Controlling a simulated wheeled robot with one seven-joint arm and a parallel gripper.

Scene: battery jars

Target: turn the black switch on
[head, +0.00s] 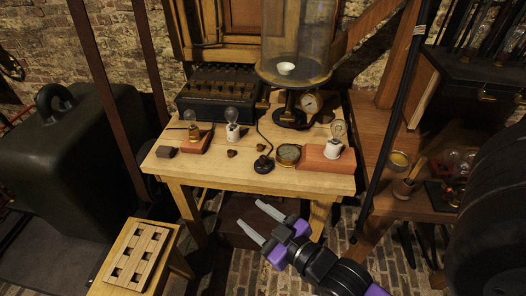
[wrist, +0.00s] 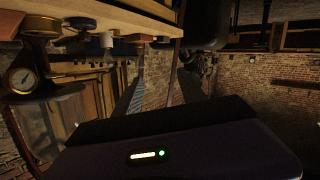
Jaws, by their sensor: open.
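A small black round-based piece (head: 263,164) with a thin dark stem rising from it stands near the front middle of the wooden table (head: 225,175). It looks like the black switch, but it is too small for me to tell its position. My gripper (head: 249,213) is open and empty, in front of and below the table's front edge, apart from the switch.
A brass dial (head: 289,154) and a bulb on a reddish block (head: 322,160) stand right of the switch. Bulbs (head: 232,128) stand to its left, a glass bell jar (head: 296,40) behind. A wooden stool (head: 137,260) is at lower left. A dark pole (head: 385,140) rises at right.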

